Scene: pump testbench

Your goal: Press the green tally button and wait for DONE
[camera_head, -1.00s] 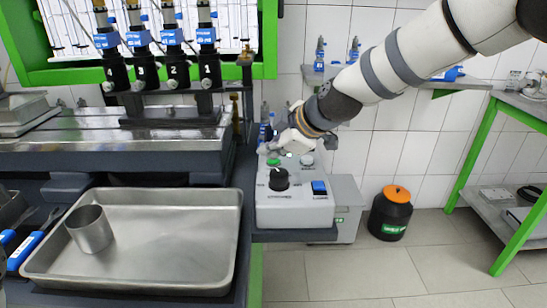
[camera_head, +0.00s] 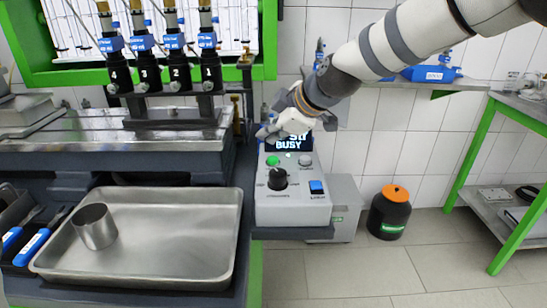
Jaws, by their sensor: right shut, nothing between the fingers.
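The control box (camera_head: 293,209) is pale grey and stands on a dark ledge right of the metal tray. The green tally button (camera_head: 273,160) is lit on the back left of its top. A display (camera_head: 289,144) behind the buttons reads BUSY, and its upper line is partly covered by my gripper. My right gripper (camera_head: 268,131) is shut and empty. It hangs above the back of the box, apart from the green button in the picture. My left gripper is not in view.
A black knob (camera_head: 278,179), a blue switch (camera_head: 316,187) and a grey button (camera_head: 305,160) share the box top. A metal tray (camera_head: 150,270) with a steel cup (camera_head: 94,226) lies to the left. Numbered pumps stand behind. A black canister (camera_head: 390,214) is on the floor.

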